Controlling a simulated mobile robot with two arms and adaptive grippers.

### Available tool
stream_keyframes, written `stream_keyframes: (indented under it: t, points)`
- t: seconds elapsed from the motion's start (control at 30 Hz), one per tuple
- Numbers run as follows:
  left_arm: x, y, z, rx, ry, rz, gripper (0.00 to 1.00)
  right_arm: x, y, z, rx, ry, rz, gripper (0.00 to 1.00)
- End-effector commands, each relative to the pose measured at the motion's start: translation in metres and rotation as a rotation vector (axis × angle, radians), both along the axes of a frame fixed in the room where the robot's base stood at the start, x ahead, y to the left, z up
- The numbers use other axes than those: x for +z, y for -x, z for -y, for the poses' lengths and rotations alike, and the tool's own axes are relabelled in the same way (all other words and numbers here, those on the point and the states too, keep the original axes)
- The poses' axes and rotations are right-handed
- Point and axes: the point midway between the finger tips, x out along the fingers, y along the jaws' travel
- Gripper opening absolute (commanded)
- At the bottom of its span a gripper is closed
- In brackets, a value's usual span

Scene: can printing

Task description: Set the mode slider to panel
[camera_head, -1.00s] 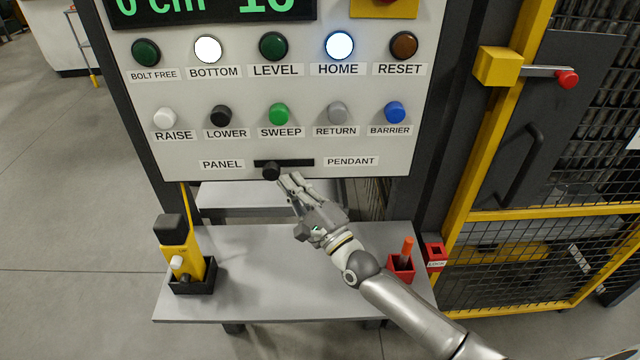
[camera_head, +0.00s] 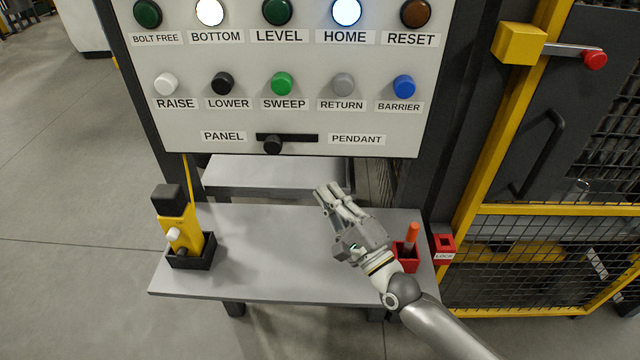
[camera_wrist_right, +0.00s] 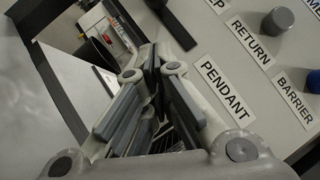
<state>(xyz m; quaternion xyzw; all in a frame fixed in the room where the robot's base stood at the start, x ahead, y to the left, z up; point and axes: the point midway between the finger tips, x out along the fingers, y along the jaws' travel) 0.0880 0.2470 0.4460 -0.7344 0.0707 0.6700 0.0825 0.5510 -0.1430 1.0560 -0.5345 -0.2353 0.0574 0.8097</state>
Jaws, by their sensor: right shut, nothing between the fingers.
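The mode slider's black knob (camera_head: 273,145) sits in a short dark slot (camera_head: 303,138) at the bottom of the control panel. The knob is toward the slot's left end, on the side of the PANEL label (camera_head: 223,136). The PENDANT label (camera_head: 357,139) is right of the slot; it also shows in the right wrist view (camera_wrist_right: 224,90). My right gripper (camera_head: 329,192) is shut and empty. It is below and to the right of the knob, apart from it, over the shelf. My left gripper is not in view.
The grey shelf (camera_head: 270,270) below the panel holds a yellow pendant (camera_head: 180,228) in a black holder at left and a red holder (camera_head: 405,258) with an orange-handled item at right. A yellow-framed mesh gate (camera_head: 540,210) stands at right. Rows of buttons and lamps are above the slider.

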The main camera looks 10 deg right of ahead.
Motion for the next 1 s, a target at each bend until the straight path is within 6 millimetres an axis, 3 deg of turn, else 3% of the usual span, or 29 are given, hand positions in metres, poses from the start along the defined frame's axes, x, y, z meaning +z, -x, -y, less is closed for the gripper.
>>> stream_keyframes:
  t: [0.23,0.43,0.8,1.0]
  points:
    - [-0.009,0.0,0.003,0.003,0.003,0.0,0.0,-0.008,0.021,0.008,0.001,-0.002,-0.001,0.0]
    - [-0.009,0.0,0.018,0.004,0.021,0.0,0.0,-0.008,0.023,0.009,0.0,-0.001,0.0,0.0]
    - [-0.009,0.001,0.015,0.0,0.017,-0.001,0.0,-0.008,0.023,0.009,0.0,0.0,-0.001,0.0]
    - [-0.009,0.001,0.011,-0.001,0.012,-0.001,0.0,-0.023,0.032,-0.009,0.013,0.154,-0.034,0.0]
